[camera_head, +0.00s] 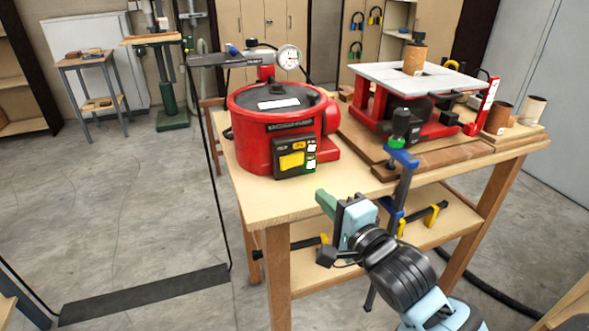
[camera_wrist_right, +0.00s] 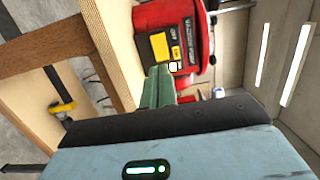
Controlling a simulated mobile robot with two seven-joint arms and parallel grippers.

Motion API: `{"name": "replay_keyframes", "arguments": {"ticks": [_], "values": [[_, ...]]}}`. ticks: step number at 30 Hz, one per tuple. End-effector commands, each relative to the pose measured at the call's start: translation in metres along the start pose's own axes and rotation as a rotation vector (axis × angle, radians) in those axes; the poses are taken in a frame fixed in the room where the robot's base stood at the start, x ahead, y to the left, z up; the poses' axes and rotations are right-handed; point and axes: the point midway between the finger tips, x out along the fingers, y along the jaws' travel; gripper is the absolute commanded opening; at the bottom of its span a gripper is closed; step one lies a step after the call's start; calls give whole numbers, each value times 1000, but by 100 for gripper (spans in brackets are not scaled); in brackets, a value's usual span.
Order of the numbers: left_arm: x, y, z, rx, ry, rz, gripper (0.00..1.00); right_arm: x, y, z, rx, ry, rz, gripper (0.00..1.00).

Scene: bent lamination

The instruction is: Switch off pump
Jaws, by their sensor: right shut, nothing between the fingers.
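The red vacuum pump (camera_head: 277,120) stands on the wooden workbench, with a pressure gauge (camera_head: 289,57) on top. Its black front panel (camera_head: 294,158) carries a yellow label and white switches at its right side. The pump also shows, turned sideways, in the right wrist view (camera_wrist_right: 150,18), with the yellow label (camera_wrist_right: 160,46) facing the camera. My right gripper (camera_head: 324,202) is shut and empty, in front of and below the panel, apart from it in the head view. Its green fingers (camera_wrist_right: 158,88) point toward the panel in the wrist view. My left gripper is not in view. The switch position is too small to tell.
A red bench sander (camera_head: 385,95) with a grey top stands right of the pump on the workbench (camera_head: 262,203). A blue clamp (camera_head: 401,160) grips the bench's front edge, right of my gripper. Yellow clamps lie on the lower shelf. Open floor lies left.

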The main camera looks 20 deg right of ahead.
Motion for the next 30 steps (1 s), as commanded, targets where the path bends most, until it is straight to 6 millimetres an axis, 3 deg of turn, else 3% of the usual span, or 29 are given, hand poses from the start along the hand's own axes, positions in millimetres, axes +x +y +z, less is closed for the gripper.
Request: {"name": "replay_keyframes", "arguments": {"ticks": [9,18,30], "values": [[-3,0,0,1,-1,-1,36,57,-2,0,-3,0,-1,0],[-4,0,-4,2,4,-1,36,102,-2,0,-3,0,-1,0],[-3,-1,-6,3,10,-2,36,121,0,0,0,-1,0,0]]}}
